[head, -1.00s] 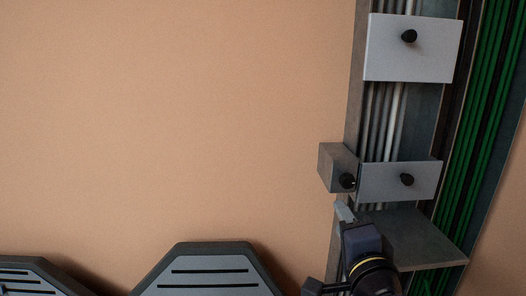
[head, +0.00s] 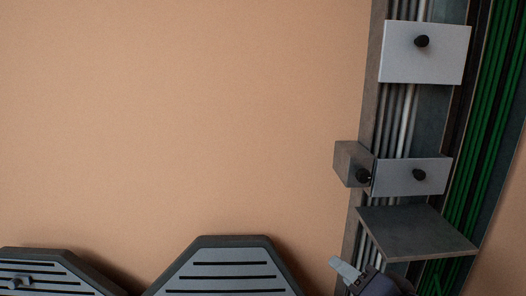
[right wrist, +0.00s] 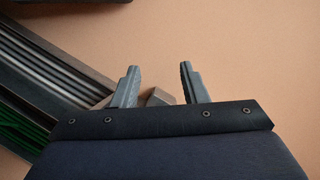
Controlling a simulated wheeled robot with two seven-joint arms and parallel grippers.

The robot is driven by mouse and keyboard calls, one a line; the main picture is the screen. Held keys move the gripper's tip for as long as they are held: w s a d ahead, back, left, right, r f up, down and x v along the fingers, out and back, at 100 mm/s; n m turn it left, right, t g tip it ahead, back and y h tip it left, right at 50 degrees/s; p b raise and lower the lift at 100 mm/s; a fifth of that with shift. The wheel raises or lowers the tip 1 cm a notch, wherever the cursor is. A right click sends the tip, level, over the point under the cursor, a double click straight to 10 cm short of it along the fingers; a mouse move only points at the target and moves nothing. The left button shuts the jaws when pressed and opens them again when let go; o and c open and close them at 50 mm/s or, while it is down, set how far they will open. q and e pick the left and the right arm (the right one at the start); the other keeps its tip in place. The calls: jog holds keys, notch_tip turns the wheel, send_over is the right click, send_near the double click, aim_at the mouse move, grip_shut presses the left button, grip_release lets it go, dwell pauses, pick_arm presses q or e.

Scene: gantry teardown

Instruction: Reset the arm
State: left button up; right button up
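My right gripper (head: 345,268) is at the bottom right of the head view, mostly cut off, below the grey shelf plate. In the right wrist view its two fingers (right wrist: 160,84) are spread apart with nothing held between the tips. A small grey-brown block (right wrist: 158,97) shows beyond the gap between them, partly hidden by the gripper. The gantry column (head: 366,110) stands at the right of the head view. My left gripper is in neither view.
The column carries an upper plate (head: 440,66) and a lower plate (head: 399,180), each with a black knob. A small box (head: 350,160) with a knob and a shelf (head: 415,235) stick out. Green cables (head: 490,130) run alongside. Slotted grey panels (head: 222,278) lie lower left. Open floor fills the middle left.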

jog(key=s+d+f+n+g+h, duration=0.1)
jog(key=s+d+f+n+g, duration=0.25)
jog(key=s+f, duration=0.35)
jog(key=s+d+f+n+g+h, duration=0.1)
jog(key=s+d+f+n+g, duration=0.1)
jog(key=s+f+g, duration=0.35)
notch_tip(320, 180, up, 14)
jog(key=s+p, duration=0.2)
jog(key=p, duration=1.3)
jog(key=shift+s+d+f+t+p, duration=0.15)
jog(key=shift+d+f+t+p, duration=0.15)
jog(key=shift+p, duration=0.1)
